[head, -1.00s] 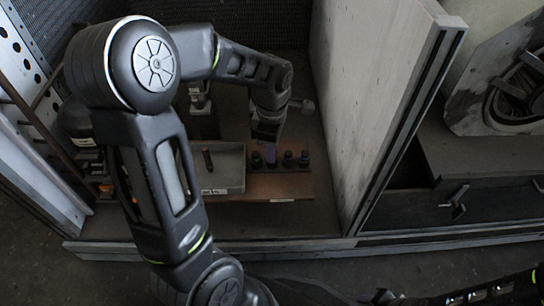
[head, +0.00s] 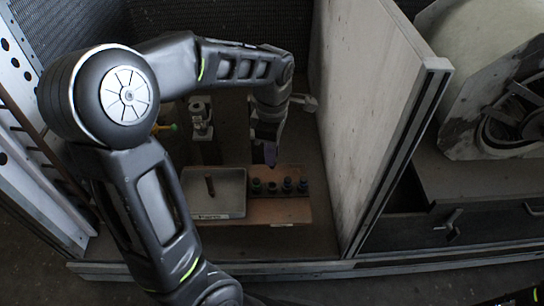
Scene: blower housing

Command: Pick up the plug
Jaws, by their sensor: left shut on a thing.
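My left arm reaches in from the left over the bench. Its gripper (head: 268,140) points down and is shut on a small purplish plug (head: 270,155). The plug hangs below the fingers, just above and behind a dark rack (head: 280,192) that holds a row of several small dark pieces. The plug looks clear of the rack, though the gap is hard to judge. The gripper hides its upper part. My right gripper is not in view.
A grey fixture (head: 200,118) stands behind. A pale panel (head: 375,110) walls off the right side, with a large blower housing (head: 500,110) beyond.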

